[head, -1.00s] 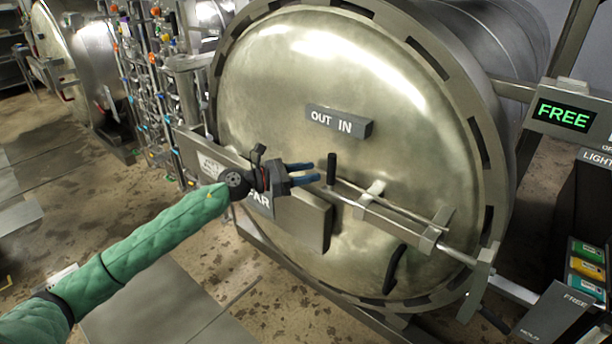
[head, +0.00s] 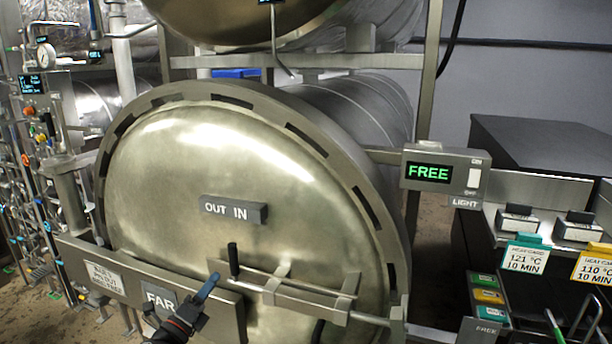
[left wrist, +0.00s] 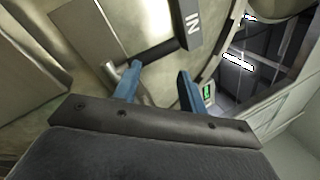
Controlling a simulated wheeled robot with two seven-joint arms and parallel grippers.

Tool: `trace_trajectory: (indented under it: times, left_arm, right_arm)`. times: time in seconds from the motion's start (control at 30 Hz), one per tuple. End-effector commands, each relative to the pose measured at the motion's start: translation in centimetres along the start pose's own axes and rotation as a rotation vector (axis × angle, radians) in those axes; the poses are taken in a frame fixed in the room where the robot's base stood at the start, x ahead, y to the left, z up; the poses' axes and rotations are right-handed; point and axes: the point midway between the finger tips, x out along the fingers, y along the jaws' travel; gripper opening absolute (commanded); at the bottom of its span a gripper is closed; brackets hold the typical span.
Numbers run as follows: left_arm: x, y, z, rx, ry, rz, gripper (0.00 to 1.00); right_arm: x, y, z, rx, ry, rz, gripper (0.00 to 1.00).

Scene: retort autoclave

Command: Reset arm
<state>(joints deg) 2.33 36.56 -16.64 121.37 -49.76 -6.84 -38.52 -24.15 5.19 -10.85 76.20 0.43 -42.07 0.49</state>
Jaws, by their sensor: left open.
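My left gripper (head: 212,283) is in front of the round steel autoclave door (head: 160,180), just below and left of the upright black bolt handle (head: 233,260). Its blue fingers are apart and nothing is held between them. In the left wrist view the open fingers (left wrist: 156,82) point toward the door, with the black handle (left wrist: 160,52) and the IN label (left wrist: 191,24) beyond them. Whether a finger touches the handle I cannot tell. My right gripper is not in view.
The sliding bolt (head: 300,295) runs across the lower door. A panel (head: 443,172) reading FREE stands at the right. Heat cards, a teal one (head: 525,255) and a yellow one (head: 594,264), hang farther right. Pipes and valves (head: 40,140) crowd the left side.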

Motion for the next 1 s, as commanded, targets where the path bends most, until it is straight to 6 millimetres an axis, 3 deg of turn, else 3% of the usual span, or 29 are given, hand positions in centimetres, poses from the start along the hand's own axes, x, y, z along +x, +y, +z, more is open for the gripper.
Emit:
trace_trajectory:
  times: [0.27, 0.5, 0.7, 1.0]
  left_arm:
    - [-8.2, 4.8, -3.5, -0.634, -0.345, 0.345, 0.42]
    - [-18.5, 8.4, -9.6, -1.119, -0.646, 0.708, 0.42]
    - [-27.1, 8.4, -15.6, -1.418, -0.871, 1.012, 0.42]
    - [-34.1, 6.3, -20.6, -1.609, -1.053, 1.283, 0.42]
  right_arm:
    - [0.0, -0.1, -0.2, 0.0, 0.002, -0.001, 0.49]
    - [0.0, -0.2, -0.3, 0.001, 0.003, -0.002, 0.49]
    - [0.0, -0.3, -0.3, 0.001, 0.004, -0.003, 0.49]
    - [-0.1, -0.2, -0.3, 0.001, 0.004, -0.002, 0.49]
